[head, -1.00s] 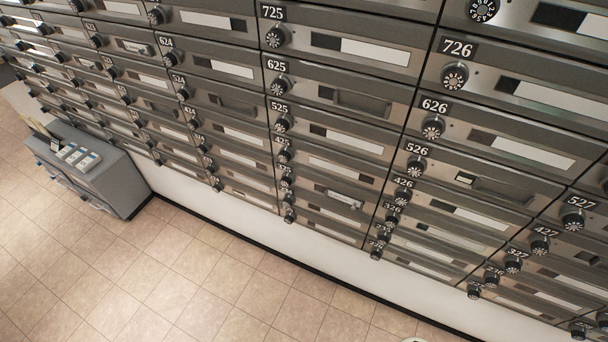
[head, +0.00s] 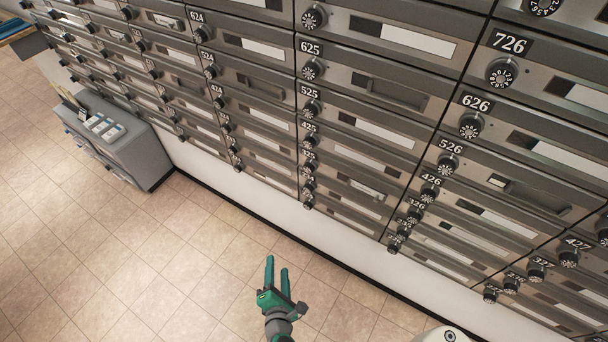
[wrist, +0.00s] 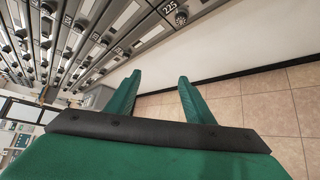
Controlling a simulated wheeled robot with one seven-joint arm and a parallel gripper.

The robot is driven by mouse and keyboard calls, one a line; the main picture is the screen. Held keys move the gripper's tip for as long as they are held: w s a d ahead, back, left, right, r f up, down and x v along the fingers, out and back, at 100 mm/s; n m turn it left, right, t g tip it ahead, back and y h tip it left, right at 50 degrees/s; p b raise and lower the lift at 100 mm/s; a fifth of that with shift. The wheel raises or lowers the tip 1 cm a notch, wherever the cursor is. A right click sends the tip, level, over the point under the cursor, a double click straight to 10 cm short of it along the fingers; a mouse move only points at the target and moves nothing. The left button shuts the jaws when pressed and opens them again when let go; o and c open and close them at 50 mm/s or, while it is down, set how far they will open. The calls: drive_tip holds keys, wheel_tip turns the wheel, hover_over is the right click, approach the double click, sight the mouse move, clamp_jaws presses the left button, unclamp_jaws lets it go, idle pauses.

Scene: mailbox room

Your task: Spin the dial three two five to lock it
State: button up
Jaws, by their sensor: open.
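The mailbox column with the 325 label (head: 308,155) shows in the middle of the head view. Its small black dial (head: 308,169) sits just below the label, low in the column, between the 425 dial (head: 309,141) and the dials below. Its numbers are too small to read. My green gripper (head: 277,264) is open and empty, in front of and below that column in the picture, apart from the boxes. In the wrist view my gripper (wrist: 160,76) has its two fingers spread with nothing between them. A 225 label (wrist: 170,8) shows at the top there.
Mailboxes with similar dials fill the wall on both sides, such as 526 (head: 450,146). A grey cabinet (head: 140,160) stands against the wall at the left. The tiled floor (head: 180,270) in front is clear. A white wall strip (head: 240,198) runs below the boxes.

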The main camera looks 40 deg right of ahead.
drive_tip(key=w+d+r+n+g+h, duration=0.1)
drive_tip(key=w+d+r+n+h, duration=0.35)
drive_tip(key=w+d, duration=0.3)
drive_tip(key=n+g+h, duration=0.1)
drive_tip(key=g+h, duration=0.2)
drive_tip(key=h, duration=0.2)
approach(307, 170)
drive_tip(key=x, duration=0.7)
drive_tip(key=shift+w+d, duration=0.15)
drive_tip(key=shift+d, duration=0.15)
drive_tip(key=c, duration=1)
